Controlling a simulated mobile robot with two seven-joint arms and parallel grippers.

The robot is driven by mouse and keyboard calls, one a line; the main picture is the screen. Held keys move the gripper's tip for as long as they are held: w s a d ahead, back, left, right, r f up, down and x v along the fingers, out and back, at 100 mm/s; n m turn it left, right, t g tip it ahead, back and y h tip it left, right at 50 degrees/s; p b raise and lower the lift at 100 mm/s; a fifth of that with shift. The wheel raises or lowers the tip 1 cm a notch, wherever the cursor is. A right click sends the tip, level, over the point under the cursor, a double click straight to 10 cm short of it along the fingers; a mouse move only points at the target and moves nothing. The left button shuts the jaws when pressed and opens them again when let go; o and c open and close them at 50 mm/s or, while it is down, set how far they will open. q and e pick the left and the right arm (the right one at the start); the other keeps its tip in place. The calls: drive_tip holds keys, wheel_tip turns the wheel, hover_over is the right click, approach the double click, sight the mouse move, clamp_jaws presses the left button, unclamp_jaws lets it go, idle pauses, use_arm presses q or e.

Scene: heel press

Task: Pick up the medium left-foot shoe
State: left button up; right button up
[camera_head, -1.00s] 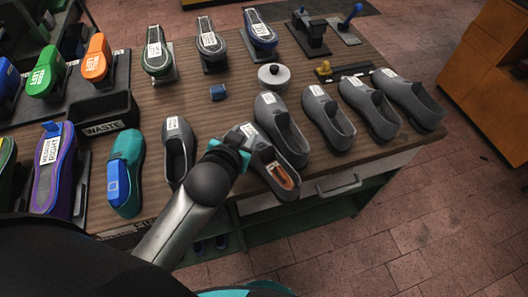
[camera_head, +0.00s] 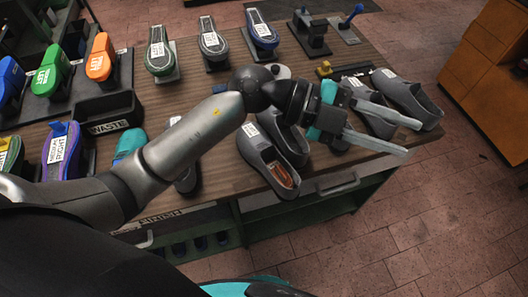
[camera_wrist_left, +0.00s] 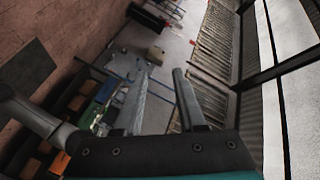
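Several grey shoes with white labels stand along the table's front edge in the head view. One grey shoe (camera_head: 262,152) shows an orange patch inside. Others (camera_head: 412,98) stand farther right, some partly hidden behind my left arm. The labels are too small to read, so I cannot tell which is the medium left-foot shoe. My left gripper (camera_head: 412,138) is open and empty, its fingers spread in front of or above the right-hand shoes. The left wrist view shows both spread fingers (camera_wrist_left: 168,85) with no shoe between them. My right gripper is not in view.
Lasts with coloured tops, such as an orange one (camera_head: 101,55), stand at the left and back. A waste bin (camera_head: 108,112) sits at the left. A lever tool (camera_head: 350,18) is at the back right. Open floor (camera_head: 400,230) lies in front of the table.

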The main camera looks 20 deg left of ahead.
use_arm(q)
drive_tip(key=a+f+g+y, duration=0.1)
drive_tip(key=a+f+y, duration=0.2)
drive_tip(key=f+y, duration=0.25)
drive_tip(key=n+y+p, duration=0.1)
drive_tip(key=n+y, duration=0.2)
drive_tip(key=y, duration=0.8)
hover_over(262, 162)
wheel_tip(262, 162, down, 6)
drive_tip(key=shift+t, duration=0.4)
wheel_tip(262, 162, down, 9)
drive_tip(key=shift+w+f, duration=0.1)
drive_tip(key=shift+f+p, duration=0.35)
drive_tip(key=shift+f, duration=2.35)
clamp_jaws()
